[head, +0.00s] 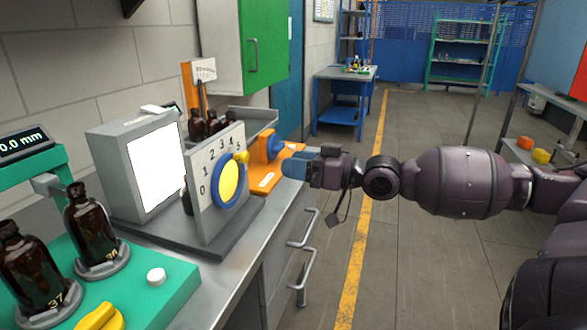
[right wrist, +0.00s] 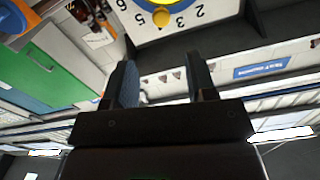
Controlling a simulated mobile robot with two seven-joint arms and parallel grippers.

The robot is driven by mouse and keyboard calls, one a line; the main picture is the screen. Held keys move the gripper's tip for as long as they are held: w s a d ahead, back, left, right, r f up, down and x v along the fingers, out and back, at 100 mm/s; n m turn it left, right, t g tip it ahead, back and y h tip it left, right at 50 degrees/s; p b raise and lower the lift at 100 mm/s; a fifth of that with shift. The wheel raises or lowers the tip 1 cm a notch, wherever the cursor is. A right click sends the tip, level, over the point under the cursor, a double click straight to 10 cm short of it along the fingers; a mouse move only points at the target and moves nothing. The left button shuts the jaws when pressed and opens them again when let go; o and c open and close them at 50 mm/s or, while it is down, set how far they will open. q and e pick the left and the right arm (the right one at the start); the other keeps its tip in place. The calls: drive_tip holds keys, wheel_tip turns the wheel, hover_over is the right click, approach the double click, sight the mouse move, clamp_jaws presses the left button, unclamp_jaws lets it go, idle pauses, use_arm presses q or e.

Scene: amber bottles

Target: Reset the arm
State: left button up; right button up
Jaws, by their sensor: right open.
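My right arm reaches in from the right in the head view. Its gripper (head: 293,166) is at the bench's front edge, just right of the dial panel and near an orange fixture (head: 268,172). In the right wrist view the gripper (right wrist: 163,85) has its two fingers apart with nothing between them. The numbered dial panel (head: 203,173) has a yellow disc with a blue ring (head: 229,184) and a yellow knob (head: 241,157). The panel (right wrist: 205,12) also shows beyond the fingers in the wrist view. My left gripper is in neither view.
Amber bottles (head: 92,232) (head: 30,270) stand on a green base (head: 150,292) at the left. Several more bottles sit in a rack behind the dial panel. A grey box with a lit screen (head: 156,172) stands beside it. Drawer handles (head: 303,229) stick out below the bench. The floor right of it is clear.

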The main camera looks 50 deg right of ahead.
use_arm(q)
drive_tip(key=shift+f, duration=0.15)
use_arm(e)
drive_tip(key=shift+s+a, duration=0.1)
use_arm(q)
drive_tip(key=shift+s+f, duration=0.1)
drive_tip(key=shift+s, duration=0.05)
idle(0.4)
